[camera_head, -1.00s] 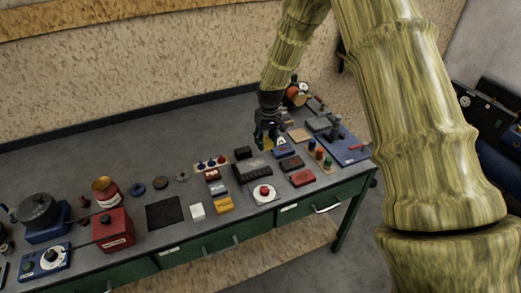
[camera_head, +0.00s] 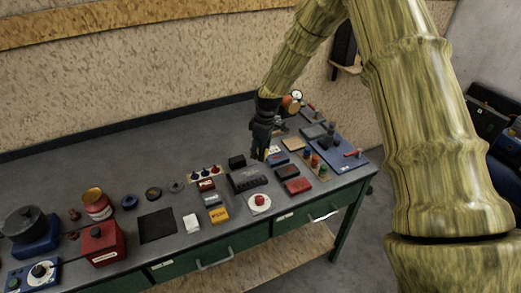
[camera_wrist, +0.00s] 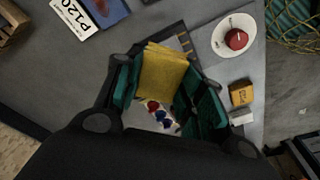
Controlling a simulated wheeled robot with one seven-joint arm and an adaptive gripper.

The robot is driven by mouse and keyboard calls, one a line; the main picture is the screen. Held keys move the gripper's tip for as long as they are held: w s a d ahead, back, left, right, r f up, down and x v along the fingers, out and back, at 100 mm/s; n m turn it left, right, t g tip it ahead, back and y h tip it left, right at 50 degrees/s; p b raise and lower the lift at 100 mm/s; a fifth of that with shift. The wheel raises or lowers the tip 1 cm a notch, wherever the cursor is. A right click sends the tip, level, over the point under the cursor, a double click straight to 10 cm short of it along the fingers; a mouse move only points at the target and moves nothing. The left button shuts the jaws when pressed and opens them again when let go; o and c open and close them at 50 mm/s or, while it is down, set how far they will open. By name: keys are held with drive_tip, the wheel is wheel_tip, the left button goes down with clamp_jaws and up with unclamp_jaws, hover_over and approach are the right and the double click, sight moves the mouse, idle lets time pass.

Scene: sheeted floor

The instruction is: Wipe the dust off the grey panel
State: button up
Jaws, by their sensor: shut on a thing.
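My gripper (camera_head: 262,152) is above the back of the bench, right of the middle, pointing down. In the wrist view its green-padded fingers (camera_wrist: 172,92) are shut on a yellow sponge-like block (camera_wrist: 163,72). The block's underside is hidden, and I see no contact with anything below. I cannot tell for sure which thing is the grey panel. Dust is too small to make out on either.
A red box (camera_head: 103,243) and a pot (camera_head: 32,222) are at left. The bench's back left is clear.

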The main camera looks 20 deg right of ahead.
sight(239, 176)
drive_tip(key=shift+f+b, duration=1.7)
drive_tip(key=shift+f, duration=2.1)
drive_tip(key=a, duration=0.3)
drive_tip(key=shift+s+a, duration=0.15)
drive_tip(key=shift+c, duration=0.4)
drive_tip(key=shift+s+a+b, duration=0.2)
drive_tip(key=shift+a+b, duration=0.2)
drive_tip(key=shift+a, duration=2.15)
drive_tip(key=shift+a+f+b, duration=0.2)
drive_tip(key=shift+b, duration=0.15)
drive_tip(key=shift+d+r+p, duration=0.3)
drive_tip(key=shift+d, duration=0.1)
drive_tip(key=shift+w+d+p, duration=0.15)
drive_tip(key=shift+w+d, duration=0.05)
drive_tip(key=shift+d, duration=1.75)
drive_tip(key=shift+w+d+p, duration=0.15)
drive_tip(key=shift+d, duration=1.75)
drive_tip(key=shift+d+r, duration=0.15)
drive_tip(key=shift+r, duration=0.1)
drive_tip(key=shift+w+r+p, duration=0.1)
drive_tip(key=shift+r+p, duration=0.4)
drive_tip(key=shift+r, duration=0.3)
wheel_tip(239, 176, up, 2)
drive_tip(key=shift+r+p, duration=0.25)
drive_tip(key=shift+p, duration=0.4)
wheel_tip(239, 176, up, 2)
drive_tip(key=shift+p, duration=0.65)
drive_tip(key=shift+r+p, duration=0.35)
drive_tip(key=shift+r, duration=0.5)
drive_tip(key=shift+f, duration=0.1)
